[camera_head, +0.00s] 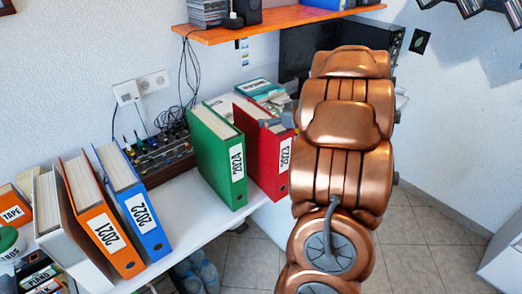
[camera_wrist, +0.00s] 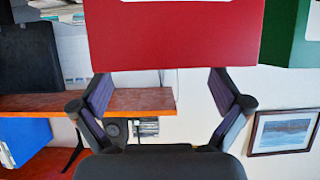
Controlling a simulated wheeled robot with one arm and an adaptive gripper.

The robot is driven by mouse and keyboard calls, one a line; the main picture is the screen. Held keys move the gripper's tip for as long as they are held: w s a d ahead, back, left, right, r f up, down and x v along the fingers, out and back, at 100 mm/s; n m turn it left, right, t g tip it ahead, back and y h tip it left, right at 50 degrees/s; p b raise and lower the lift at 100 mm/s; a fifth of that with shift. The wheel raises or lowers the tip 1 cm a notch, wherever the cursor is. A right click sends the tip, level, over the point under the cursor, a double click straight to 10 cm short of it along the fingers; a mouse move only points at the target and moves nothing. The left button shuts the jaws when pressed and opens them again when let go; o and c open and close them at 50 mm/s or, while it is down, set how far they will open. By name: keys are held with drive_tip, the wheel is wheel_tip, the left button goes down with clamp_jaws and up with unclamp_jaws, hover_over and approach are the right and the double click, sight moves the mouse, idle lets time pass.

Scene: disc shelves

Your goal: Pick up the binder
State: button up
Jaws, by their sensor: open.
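Several binders stand upright on the white desk. The red 2023 binder (camera_head: 268,160) is at the right end of the row, beside the green 2024 binder (camera_head: 222,155). A blue 2022 binder (camera_head: 135,205) and an orange 2021 binder (camera_head: 100,218) stand further left. My gripper is at the upper part of the red binder, mostly hidden behind my arm in the head view. In the wrist view my open gripper (camera_wrist: 161,88) faces the red binder (camera_wrist: 175,42), which spans the gap ahead of the fingers. Contact cannot be told. The green binder (camera_wrist: 290,40) shows at upper right.
An orange shelf (camera_head: 275,24) with a speaker hangs above the desk. A dark monitor (camera_head: 305,50) stands behind my arm. A mixer with cables (camera_head: 158,158) sits between the blue and green binders. The white desk (camera_head: 188,212) has bare room before the mixer.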

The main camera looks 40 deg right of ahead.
sight(266, 117)
drive_tip(key=shift+p+x, duration=0.55)
drive_tip(key=shift+x, duration=2.15)
drive_tip(key=shift+s+f, duration=0.1)
drive_tip(key=c, duration=1.8)
